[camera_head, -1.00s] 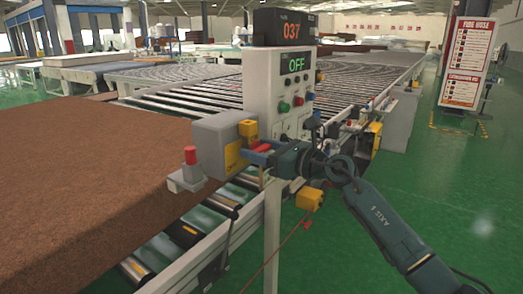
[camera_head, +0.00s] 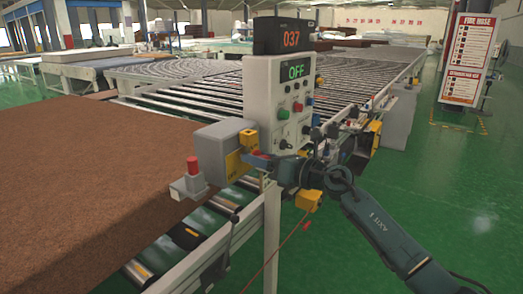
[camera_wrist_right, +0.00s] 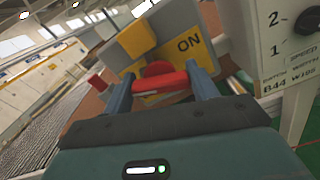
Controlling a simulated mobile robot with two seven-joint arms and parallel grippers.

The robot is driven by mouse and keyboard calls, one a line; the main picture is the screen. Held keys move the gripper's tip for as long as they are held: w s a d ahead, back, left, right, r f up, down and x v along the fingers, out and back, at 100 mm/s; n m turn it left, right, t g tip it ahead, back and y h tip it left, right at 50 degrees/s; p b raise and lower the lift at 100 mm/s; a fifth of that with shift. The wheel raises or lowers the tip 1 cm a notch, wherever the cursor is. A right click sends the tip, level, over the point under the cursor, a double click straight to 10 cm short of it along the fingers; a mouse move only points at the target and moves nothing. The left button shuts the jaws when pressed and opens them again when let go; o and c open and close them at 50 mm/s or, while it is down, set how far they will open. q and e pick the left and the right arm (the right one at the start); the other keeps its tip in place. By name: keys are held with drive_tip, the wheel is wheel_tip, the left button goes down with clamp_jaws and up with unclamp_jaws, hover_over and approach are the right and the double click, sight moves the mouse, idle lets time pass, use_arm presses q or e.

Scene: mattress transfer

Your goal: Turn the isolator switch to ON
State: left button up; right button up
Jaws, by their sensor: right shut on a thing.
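The isolator switch is a grey box (camera_head: 222,143) with a yellow plate (camera_head: 236,163) on its side, beside the control panel (camera_head: 292,100). In the right wrist view the plate reads "ON" (camera_wrist_right: 189,43). Its red handle (camera_wrist_right: 160,83) lies between the two fingers of my right gripper (camera_wrist_right: 162,88), which is shut on it. In the head view this gripper (camera_head: 262,160) reaches the box from the right and largely hides the handle. The panel display (camera_head: 295,70) reads "OFF" in green. My left gripper is not in view.
A red button on a grey bracket (camera_head: 188,187) stands left of the switch box. A large brown mattress (camera_head: 80,180) lies on the left. The roller conveyor (camera_head: 210,90) runs behind the panel. The green floor (camera_head: 460,190) is open at the right.

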drive_tip(key=shift+m+p, duration=1.35)
drive_tip(key=shift+m, duration=0.25)
drive_tip(key=o, duration=1)
drive_tip(key=shift+d, duration=0.1)
drive_tip(key=b+v, duration=0.2)
drive_tip(key=v, duration=1.1)
drive_tip(key=shift+s, duration=0.1)
